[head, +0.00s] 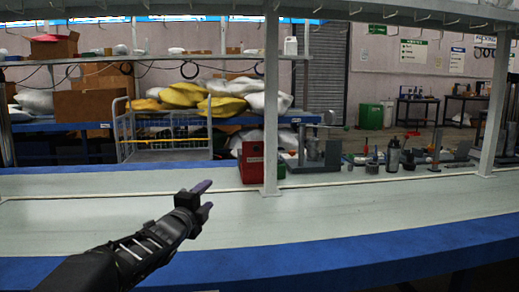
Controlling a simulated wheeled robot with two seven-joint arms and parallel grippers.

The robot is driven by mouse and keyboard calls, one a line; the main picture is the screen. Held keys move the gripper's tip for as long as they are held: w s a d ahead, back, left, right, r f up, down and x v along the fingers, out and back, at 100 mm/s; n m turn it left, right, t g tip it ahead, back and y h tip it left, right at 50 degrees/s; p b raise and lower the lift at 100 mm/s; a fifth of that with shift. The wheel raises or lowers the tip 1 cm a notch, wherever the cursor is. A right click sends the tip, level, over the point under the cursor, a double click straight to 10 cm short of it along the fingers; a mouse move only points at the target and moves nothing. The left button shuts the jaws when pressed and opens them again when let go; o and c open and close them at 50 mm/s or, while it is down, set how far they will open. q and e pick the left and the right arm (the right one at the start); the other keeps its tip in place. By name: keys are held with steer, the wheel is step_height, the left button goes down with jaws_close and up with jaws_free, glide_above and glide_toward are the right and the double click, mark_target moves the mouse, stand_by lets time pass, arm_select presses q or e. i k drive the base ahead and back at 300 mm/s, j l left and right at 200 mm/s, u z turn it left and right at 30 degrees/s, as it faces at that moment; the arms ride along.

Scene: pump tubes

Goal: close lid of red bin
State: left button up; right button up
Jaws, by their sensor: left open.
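A red bin (251,164) with a pale label on its front stands on the grey-white bench, close to a grey upright post that hides part of its right side. I cannot make out the lid or tell whether it is open or closed. My left gripper (208,197) comes in from the lower left. It is open and empty, over the bench, in front of the bin and to its left, apart from it. My right gripper is out of view.
The post (271,95) rises from the bench right beside the bin. A grey machine (318,152) and dark cylindrical parts (393,156) stand to the right. The bench front (330,225) is clear. A shelf spans overhead.

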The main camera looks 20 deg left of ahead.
mark_target(253, 151)
steer(key=i+j, duration=0.15)
steer(key=i, duration=1.4)
